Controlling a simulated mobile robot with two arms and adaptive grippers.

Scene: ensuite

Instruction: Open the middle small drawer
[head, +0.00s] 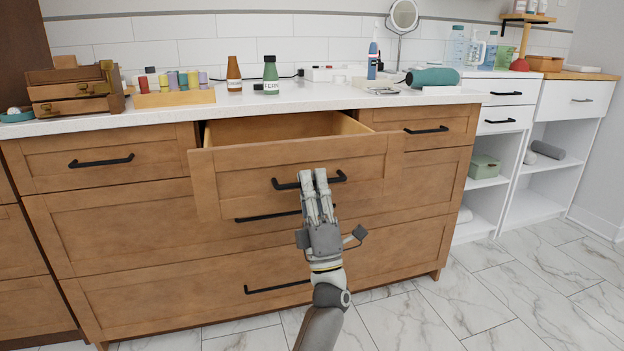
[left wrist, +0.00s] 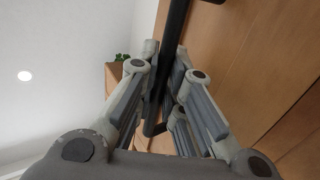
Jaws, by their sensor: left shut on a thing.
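The middle small drawer (head: 235,171) stands pulled out from the wooden cabinet in the head view, and its open inside shows behind its front. Its black bar handle (head: 338,178) runs across the front. My left gripper (head: 314,174) is shut on this handle near its middle. In the left wrist view the black handle (left wrist: 176,35) passes between the fingers of my left gripper (left wrist: 160,95), beside the wooden drawer front (left wrist: 245,60). The visible part of the drawer inside looks empty. My right gripper is not in view.
Closed small drawers flank it on the left (head: 100,160) and right (head: 430,128). Wide drawers (head: 150,285) lie below. The white countertop (head: 300,97) holds bottles, a wooden organizer (head: 75,90) and a teal hair dryer (head: 433,77). Marble floor (head: 420,315) in front is clear.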

